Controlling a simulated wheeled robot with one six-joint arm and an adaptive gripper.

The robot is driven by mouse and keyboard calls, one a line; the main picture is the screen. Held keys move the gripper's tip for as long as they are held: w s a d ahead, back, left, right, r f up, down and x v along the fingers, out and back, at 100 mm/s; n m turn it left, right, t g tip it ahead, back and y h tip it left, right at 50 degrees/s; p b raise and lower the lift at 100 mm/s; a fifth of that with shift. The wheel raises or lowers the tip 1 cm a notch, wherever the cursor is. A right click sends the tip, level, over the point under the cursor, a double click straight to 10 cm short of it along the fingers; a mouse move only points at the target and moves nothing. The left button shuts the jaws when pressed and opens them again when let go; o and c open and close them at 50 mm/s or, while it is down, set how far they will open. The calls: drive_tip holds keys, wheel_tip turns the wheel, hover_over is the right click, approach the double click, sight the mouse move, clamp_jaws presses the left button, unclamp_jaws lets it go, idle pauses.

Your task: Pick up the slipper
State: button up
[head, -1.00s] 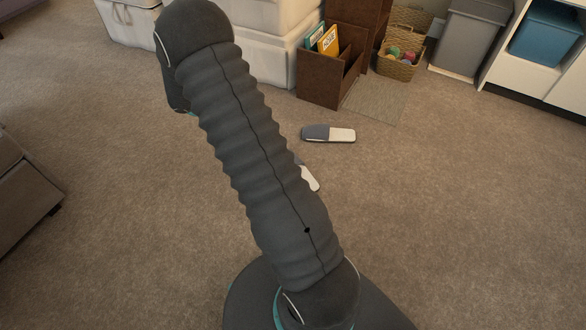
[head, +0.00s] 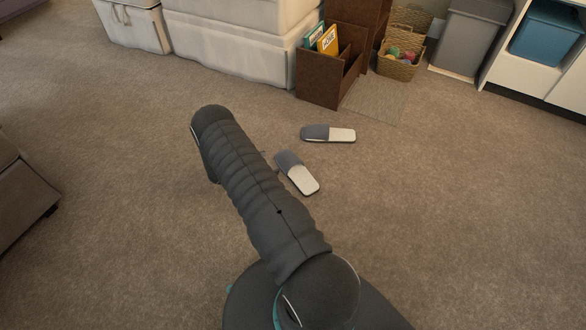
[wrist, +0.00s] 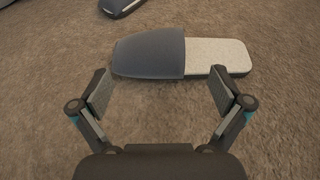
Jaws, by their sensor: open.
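Two slippers with dark grey toes and pale insoles lie on the carpet in the head view. The nearer slipper (head: 303,180) is angled beside my arm, and the farther slipper (head: 342,135) lies roughly sideways behind it. In the wrist view, a slipper (wrist: 150,55), seemingly the nearer one, lies crosswise ahead of my gripper, toe to the left and pale heel to the right. My gripper (wrist: 160,82) is open and empty, its fingers spread apart short of the slipper. The arm hides my gripper in the head view. Part of the other slipper (wrist: 120,5) shows at the top left.
A brown box with books (head: 322,75), a wicker basket (head: 398,66) and a grey bin (head: 458,40) stand at the back. White storage boxes (head: 240,45) are at the back left. A dark furniture piece (head: 22,190) is at the left edge. Carpet around the slippers is clear.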

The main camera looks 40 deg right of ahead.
sight(293, 157)
drive_tip(key=x, duration=0.7)
drive_tip(key=shift+r+x, duration=0.2)
drive_tip(key=shift+x, duration=2.55)
drive_tip(key=shift+s, duration=0.1)
drive_tip(key=c, duration=1.2)
